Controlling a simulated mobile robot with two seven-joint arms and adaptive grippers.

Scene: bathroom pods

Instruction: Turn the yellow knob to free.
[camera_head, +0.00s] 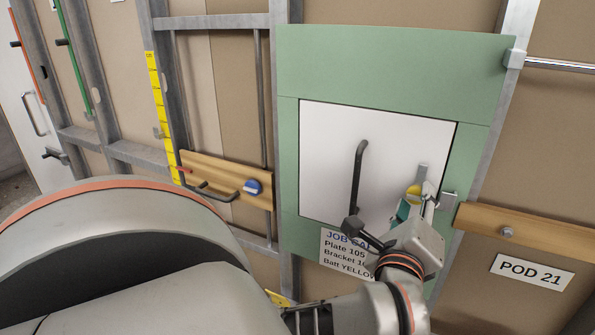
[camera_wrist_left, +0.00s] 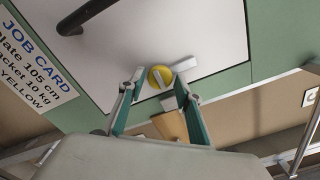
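The yellow knob (camera_head: 413,194) is on the lower right of a white door panel (camera_head: 385,130), with a light grey bar (camera_head: 423,174) beside it. In the left wrist view the round yellow knob (camera_wrist_left: 160,77) has a pale grip bar across it. My left gripper (camera_head: 411,207) is in front of the knob in the head view and partly hides it. In the wrist view its teal-padded fingers (camera_wrist_left: 160,88) are apart, one on each side of the knob. I cannot tell whether either finger touches it. My right gripper is not in view.
A dark bar handle (camera_head: 358,165) stands out from the door, left of the knob. A metal latch (camera_head: 447,201) sits at the door's right edge. A job card (camera_head: 340,252) hangs below. A blue knob (camera_head: 253,187) is on a wooden board at left.

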